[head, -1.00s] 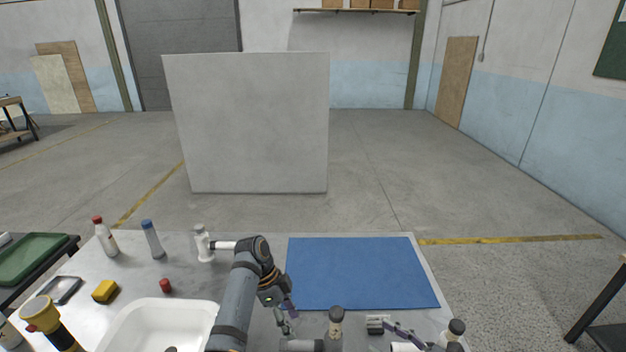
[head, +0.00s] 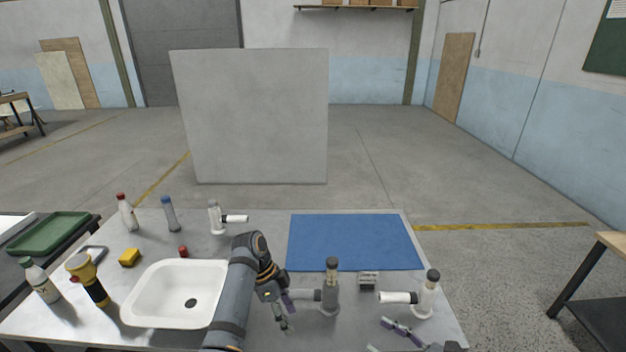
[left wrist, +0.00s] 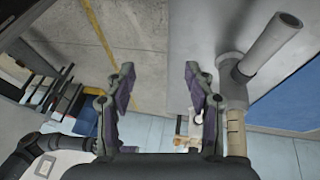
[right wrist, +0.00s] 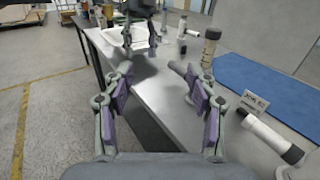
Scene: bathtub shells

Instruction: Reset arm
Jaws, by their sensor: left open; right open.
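My left gripper (head: 285,316) is open and empty, pointing down just left of a grey T-shaped pipe fitting (head: 330,292) standing on the table. Its open jaws show in the left wrist view (left wrist: 158,85), with the grey fitting (left wrist: 236,78) just right of them. I cannot tell from the frames whether they touch. My right gripper (head: 386,338) is open and empty near the table's front edge, left of and nearer than a white pipe fitting (head: 425,298). Its spread fingers show in the right wrist view (right wrist: 160,88).
The grey-white table (head: 262,228) carries a blue mat (head: 355,242), a white basin (head: 165,290), a third pipe fitting (head: 215,217), several bottles, a yellow-black flashlight (head: 88,280) and a small label stand (head: 368,280). Other tables stand left and right. The blue mat is clear.

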